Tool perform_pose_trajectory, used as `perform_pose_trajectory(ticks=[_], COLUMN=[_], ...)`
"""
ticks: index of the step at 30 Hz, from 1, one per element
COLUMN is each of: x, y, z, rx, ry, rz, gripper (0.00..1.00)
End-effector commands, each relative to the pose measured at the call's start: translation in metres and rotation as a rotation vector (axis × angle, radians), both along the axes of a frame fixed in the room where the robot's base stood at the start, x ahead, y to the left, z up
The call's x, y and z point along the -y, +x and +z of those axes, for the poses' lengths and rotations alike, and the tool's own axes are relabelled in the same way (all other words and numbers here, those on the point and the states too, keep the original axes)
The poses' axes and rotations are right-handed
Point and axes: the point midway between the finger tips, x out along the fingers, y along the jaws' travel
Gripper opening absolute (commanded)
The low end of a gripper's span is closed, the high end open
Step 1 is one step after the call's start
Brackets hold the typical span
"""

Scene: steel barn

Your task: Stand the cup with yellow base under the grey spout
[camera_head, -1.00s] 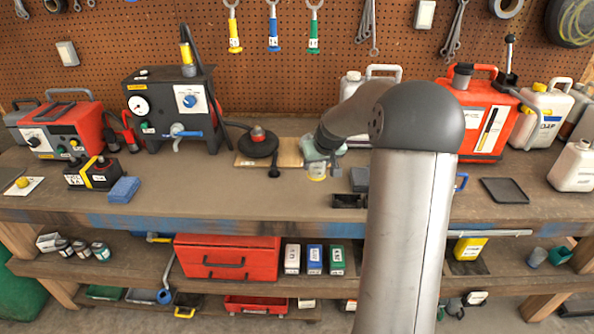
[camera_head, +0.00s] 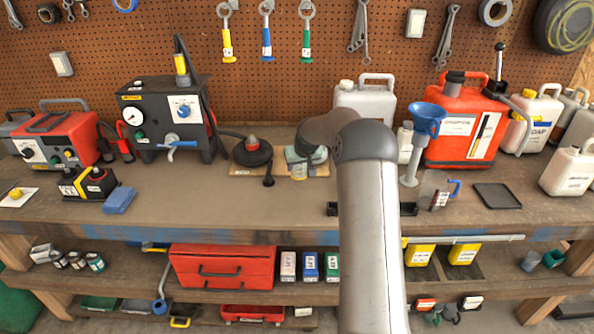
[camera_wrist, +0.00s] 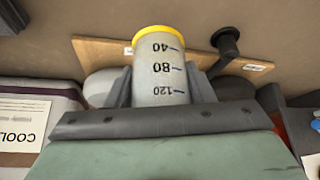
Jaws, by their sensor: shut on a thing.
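The cup with yellow base (camera_head: 299,173) is a clear cylinder, held over the bench near the wooden board. In the wrist view my gripper (camera_wrist: 161,90) has one finger on each side of the cup. A tap (camera_head: 174,148) with a blue handle is on the black gauge machine. I cannot tell which is the task's spout.
A blue funnel (camera_head: 427,117), a clear jug (camera_head: 431,189) and a black tray (camera_head: 497,196) are at right. The bench front middle is clear.

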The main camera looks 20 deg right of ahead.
Motion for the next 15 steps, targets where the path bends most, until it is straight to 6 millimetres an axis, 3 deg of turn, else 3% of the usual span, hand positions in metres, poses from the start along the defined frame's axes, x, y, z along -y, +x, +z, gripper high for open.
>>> perform_pose_trajectory(ticks=[15], x=[-0.004], y=[0.010], z=[-0.042], rx=[0.002], ry=[-0.001], rz=[0.000], gripper=[0.26])
